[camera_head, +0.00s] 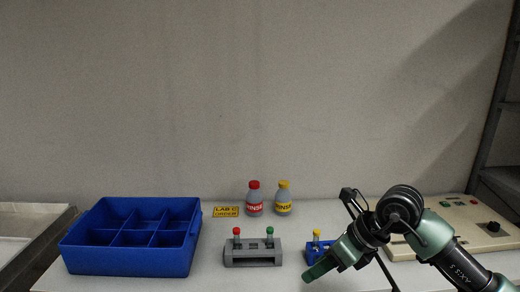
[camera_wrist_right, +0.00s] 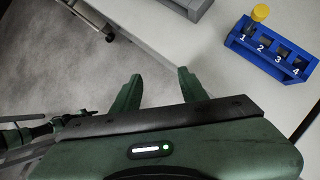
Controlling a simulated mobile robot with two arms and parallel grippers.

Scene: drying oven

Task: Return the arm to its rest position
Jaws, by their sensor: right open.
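My right arm reaches in from the right in the head view, and its gripper (camera_head: 318,268) hangs near the front edge of the table beside the blue rack. In the right wrist view the two fingers of the right gripper (camera_wrist_right: 157,88) stand apart with nothing between them, over the table's edge and the grey floor. My left gripper is in neither view.
A blue numbered rack (camera_wrist_right: 270,55) holds one yellow-capped tube (camera_wrist_right: 260,13). A grey rack (camera_head: 253,257) holds red-capped and green-capped tubes. A blue divided bin (camera_head: 130,262), rinse bottles (camera_head: 254,205) and a beige device (camera_head: 470,238) share the table (camera_head: 215,275).

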